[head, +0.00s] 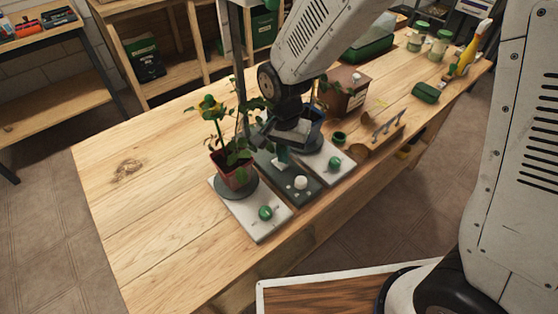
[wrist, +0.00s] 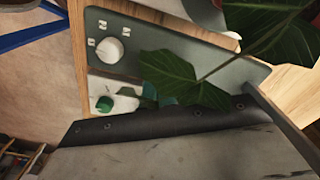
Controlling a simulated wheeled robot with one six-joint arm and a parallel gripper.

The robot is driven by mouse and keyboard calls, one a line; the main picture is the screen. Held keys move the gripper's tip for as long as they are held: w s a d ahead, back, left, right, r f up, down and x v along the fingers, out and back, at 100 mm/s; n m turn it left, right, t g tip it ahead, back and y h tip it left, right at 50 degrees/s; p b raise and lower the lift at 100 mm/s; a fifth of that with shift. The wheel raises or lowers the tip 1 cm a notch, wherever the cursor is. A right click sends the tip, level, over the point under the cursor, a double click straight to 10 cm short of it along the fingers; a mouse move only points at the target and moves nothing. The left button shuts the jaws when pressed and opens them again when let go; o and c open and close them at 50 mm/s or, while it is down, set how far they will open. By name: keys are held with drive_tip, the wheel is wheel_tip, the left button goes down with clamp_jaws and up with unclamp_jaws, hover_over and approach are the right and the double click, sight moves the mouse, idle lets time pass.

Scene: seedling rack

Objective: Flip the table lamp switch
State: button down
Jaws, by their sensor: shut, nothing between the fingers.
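A dark grey-green panel (head: 309,192) with a round white knob (head: 301,182) lies near the table's front edge, between two pale plates. In the wrist view the knob (wrist: 109,50) shows clearly, with small white marked squares around it. I cannot tell which way the knob is set. A dark upright post (head: 238,70) rises behind; its lamp head is not visible. My gripper (head: 283,160) is shut and empty, pointing down over the back part of the panel, behind the knob and apart from it. Leaves partly cover the panel in the wrist view.
A potted plant (head: 232,172) stands on the left pale plate, which has a green knob (head: 265,213). Another green knob (head: 335,163) sits on the right plate. A brown box (head: 345,92) stands behind my gripper. The left half of the wooden table (head: 150,210) is clear.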

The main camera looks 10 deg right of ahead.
drive_tip(key=shift+f, duration=0.9)
idle(0.3)
drive_tip(key=shift+r, duration=3.55)
